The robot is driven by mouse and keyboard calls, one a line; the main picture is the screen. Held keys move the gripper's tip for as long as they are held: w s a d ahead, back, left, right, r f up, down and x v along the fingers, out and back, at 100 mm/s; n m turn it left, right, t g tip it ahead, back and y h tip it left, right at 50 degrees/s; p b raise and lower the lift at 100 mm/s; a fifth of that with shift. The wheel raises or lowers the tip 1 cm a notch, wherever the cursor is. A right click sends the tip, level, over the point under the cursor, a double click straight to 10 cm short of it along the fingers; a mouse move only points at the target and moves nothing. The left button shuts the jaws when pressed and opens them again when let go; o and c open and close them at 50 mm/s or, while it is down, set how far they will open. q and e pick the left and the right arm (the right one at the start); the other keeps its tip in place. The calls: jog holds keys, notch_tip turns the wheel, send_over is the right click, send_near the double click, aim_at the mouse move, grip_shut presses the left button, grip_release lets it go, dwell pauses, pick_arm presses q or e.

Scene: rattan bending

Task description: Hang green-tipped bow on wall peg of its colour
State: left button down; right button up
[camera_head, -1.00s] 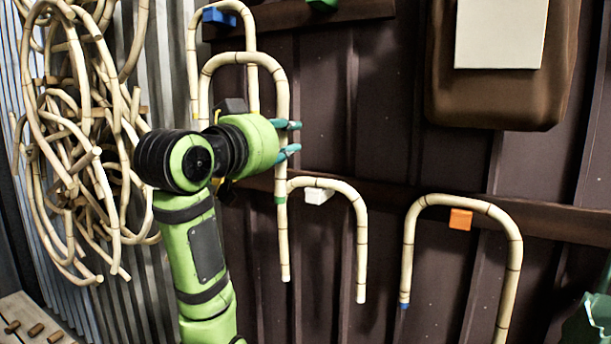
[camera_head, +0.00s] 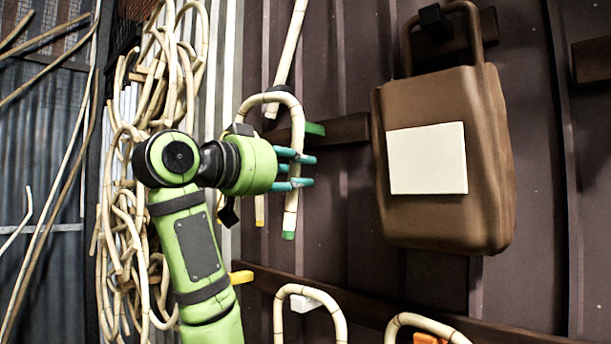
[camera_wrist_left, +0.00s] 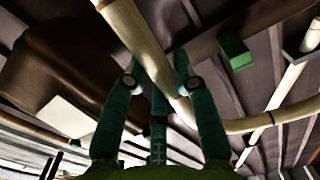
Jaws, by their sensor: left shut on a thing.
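My left gripper (camera_head: 308,170) is shut on the right leg of the pale rattan bow (camera_head: 291,212). The bow is upright, arch up, with its green tip pointing down below the fingers. Its other leg is partly hidden behind my gripper. In the left wrist view the bow (camera_wrist_left: 140,38) runs between my fingers (camera_wrist_left: 160,78) and curves off right. The green wall peg (camera_head: 315,128) is just right of the held leg, below the arch top; it also shows apart from the bow in the left wrist view (camera_wrist_left: 235,51). My right gripper is not in view.
A brown case (camera_head: 445,225) with a white panel hangs right of the green peg. Below, bows hang at a white peg (camera_head: 305,302) and an orange peg (camera_head: 425,339). A yellow peg (camera_head: 241,277) is lower left. Tangled rattan (camera_head: 130,215) hangs at left.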

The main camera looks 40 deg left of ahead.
pick_arm(q)
jog(key=shift+w+a, duration=0.2)
jog(key=shift+w, duration=0.4)
jog(key=shift+w+d+f, duration=0.1)
jog(key=shift+w, duration=0.25)
jog(key=w+f+p, duration=0.1)
jog(key=w+p, duration=0.1)
jog(key=w, duration=0.6)
jog(key=shift+w+d+f+p, duration=0.25)
jog(key=shift+d+p, duration=0.15)
jog(key=shift+d, duration=0.05)
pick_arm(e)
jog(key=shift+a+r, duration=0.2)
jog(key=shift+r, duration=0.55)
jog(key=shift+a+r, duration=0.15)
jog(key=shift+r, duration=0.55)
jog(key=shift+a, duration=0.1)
pick_arm(q)
jog(key=c, duration=0.9)
grip_release()
